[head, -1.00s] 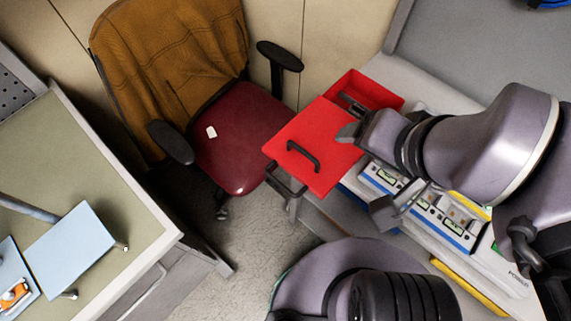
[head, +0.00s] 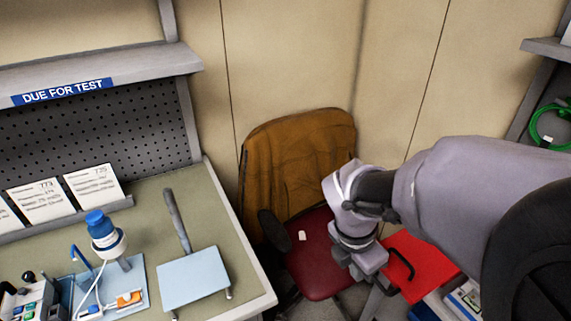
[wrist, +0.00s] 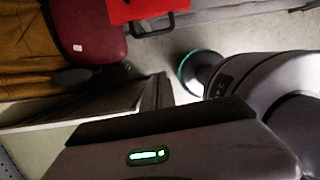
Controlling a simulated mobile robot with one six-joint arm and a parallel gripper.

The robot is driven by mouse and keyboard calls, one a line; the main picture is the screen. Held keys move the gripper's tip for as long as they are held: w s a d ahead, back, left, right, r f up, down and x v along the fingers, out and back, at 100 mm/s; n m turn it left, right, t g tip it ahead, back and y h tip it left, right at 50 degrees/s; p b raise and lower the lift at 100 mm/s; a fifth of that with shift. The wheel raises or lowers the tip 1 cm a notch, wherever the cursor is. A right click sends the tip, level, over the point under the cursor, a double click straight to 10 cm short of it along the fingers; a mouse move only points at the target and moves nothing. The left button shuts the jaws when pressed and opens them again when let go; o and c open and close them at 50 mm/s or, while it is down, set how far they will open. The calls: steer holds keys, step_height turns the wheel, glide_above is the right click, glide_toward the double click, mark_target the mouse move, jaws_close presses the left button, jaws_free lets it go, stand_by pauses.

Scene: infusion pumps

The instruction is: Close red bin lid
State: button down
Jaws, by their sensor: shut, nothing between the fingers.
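The red bin lid (head: 428,266) is a flat red panel with a black bar handle (head: 400,266), at the lower right of the head view. The bin under or behind it is hidden by my arm, so how the lid sits on it cannot be told. My gripper (head: 368,266) is shut and empty, just left of the lid and handle in the picture; whether it touches them is unclear. In the wrist view, part of the red lid (wrist: 132,10) and its handle (wrist: 150,24) show at the top edge.
A maroon chair (head: 318,262) with a brown cloth on its back stands left of the lid. A workbench (head: 235,285) with a blue-topped bottle (head: 103,230) and a light blue plate (head: 194,278) is at left. A white device (head: 464,298) is at lower right.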

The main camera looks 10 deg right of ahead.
mark_target(415, 259)
steer(key=w+d+f+b, duration=0.2)
steer(key=d+f+b, duration=0.4)
steer(key=f, duration=0.4)
steer(key=shift+d, duration=0.25)
steer(key=shift+w, duration=0.1)
steer(key=shift+w+d+r+p, duration=0.1)
steer(key=shift+d+r+p, duration=0.05)
steer(key=shift+d+p, duration=0.3)
steer(key=w+d+p, duration=0.1)
steer(key=d+p, duration=0.2)
steer(key=d, duration=0.1)
steer(key=w+d+p, duration=0.2)
steer(key=d+p, duration=0.2)
steer(key=w+d+p, duration=0.1)
steer(key=d+p, duration=0.2)
steer(key=d, duration=0.1)
steer(key=shift+w+d+r, duration=0.1)
steer(key=shift+w, duration=0.1)
steer(key=shift+w+d+p, duration=0.2)
steer(key=shift+d+p, duration=0.2)
steer(key=shift+p, duration=0.1)
